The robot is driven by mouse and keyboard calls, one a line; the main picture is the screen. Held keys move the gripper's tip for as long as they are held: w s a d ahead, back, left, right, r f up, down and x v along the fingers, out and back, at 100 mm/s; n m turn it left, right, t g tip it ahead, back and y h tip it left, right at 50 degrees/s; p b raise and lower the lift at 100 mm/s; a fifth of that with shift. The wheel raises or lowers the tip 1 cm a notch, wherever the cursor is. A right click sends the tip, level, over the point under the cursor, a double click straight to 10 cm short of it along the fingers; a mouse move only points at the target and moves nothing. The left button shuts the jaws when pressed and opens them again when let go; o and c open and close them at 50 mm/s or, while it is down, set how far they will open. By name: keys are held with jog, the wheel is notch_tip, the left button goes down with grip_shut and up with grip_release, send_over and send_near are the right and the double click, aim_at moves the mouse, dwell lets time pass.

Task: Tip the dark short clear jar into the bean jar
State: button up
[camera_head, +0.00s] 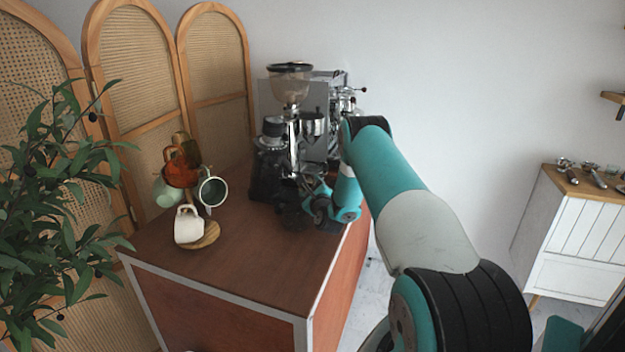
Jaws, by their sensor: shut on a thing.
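My teal arm reaches over the wooden cart top, and its wrist bends down to my gripper (291,214), low in front of the coffee machine. The gripper is small and dark here, and its fingers are hard to make out. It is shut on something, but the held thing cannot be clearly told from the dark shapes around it. A dark container (264,182) stands just left of the gripper, in front of the grinder. I cannot tell whether it is the bean jar or the dark short clear jar. No tipping or pouring can be made out.
A grinder with a clear hopper (291,88) and a silver coffee machine (322,130) stand behind my gripper. A mug tree with several cups stands left on a round wooden base (206,238). The cart's front top (250,280) is clear. A plant (65,190) is at left.

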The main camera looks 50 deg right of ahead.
jog(key=shift+s+a+f+g+y+p, duration=0.15)
jog(key=shift+a+f+g+y+p, duration=0.15)
jog(key=shift+a+f+p, duration=0.3)
jog(key=shift+d+f+m, duration=0.1)
jog(key=shift+f+m, duration=0.05)
jog(key=shift+m, duration=0.15)
jog(key=shift+d+r+m+g+y+p, duration=0.35)
jog(key=shift+d+m+p, duration=0.25)
jog(key=shift+p, duration=0.5)
jog(key=shift+d+m, duration=0.4)
jog(key=shift+d+r+m+g+y+p, duration=0.3)
jog(key=shift+d+m+g+y+p, duration=0.2)
jog(key=shift+d+m+g+y, duration=0.55)
jog(key=shift+d+r+m+y, duration=0.15)
jog(key=shift+d+m+y, duration=0.15)
jog(key=shift+m, duration=0.35)
jog(key=shift+d+r+m+y, duration=0.15)
jog(key=shift+m+y, duration=0.25)
jog(key=shift+m, duration=0.2)
